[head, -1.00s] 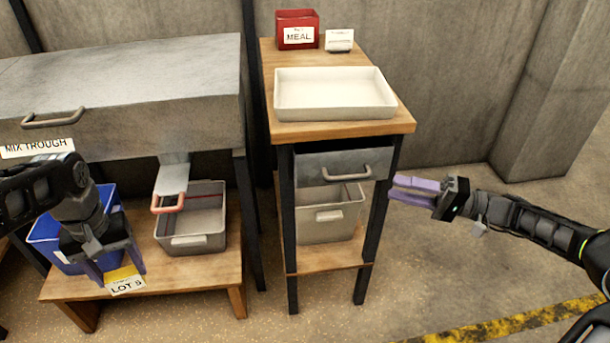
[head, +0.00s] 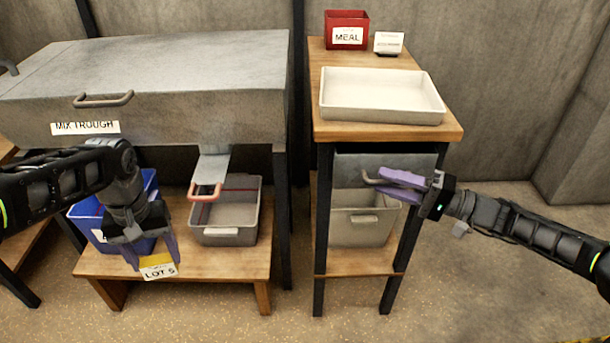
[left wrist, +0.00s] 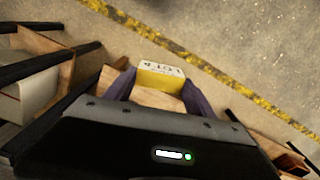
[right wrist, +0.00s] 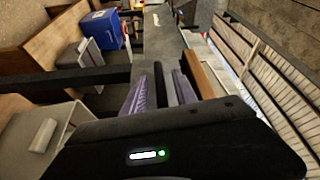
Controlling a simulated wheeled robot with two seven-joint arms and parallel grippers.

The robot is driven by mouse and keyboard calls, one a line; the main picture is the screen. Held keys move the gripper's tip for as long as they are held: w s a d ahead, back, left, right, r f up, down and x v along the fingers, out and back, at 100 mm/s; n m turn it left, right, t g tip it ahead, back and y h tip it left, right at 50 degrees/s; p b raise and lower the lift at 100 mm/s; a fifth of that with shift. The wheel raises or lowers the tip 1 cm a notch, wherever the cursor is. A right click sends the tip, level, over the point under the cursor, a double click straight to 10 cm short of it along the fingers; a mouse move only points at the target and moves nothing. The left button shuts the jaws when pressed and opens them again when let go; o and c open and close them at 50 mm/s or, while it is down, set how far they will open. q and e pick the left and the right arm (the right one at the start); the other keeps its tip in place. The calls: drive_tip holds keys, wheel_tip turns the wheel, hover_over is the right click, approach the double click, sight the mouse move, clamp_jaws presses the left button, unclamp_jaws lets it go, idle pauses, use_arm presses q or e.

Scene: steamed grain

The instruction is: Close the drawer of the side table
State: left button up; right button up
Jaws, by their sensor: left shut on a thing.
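The side table (head: 452,133) has a grey drawer (head: 350,167) under its wooden top, with a metal handle (head: 368,179) on its front. A dark gap shows above the drawer front. My right gripper (head: 385,180) is at the handle, its purple fingers covering most of it; in the right wrist view its fingers (right wrist: 160,92) are apart. I cannot tell whether they touch the handle. My left gripper (head: 155,258) is shut on a yellow and white LOT 5 card (head: 158,271), also seen in the left wrist view (left wrist: 160,78).
A white tray (head: 383,114), a red MEAL box (head: 346,38) and a small white card (head: 388,43) are on the side table. A grey bin (head: 355,232) is on its lower shelf. The mix trough (head: 200,110), a blue bin (head: 90,222) and another grey bin (head: 225,236) are left.

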drive_tip(key=shift+c, duration=0.2)
clamp_jaws()
idle(1.2)
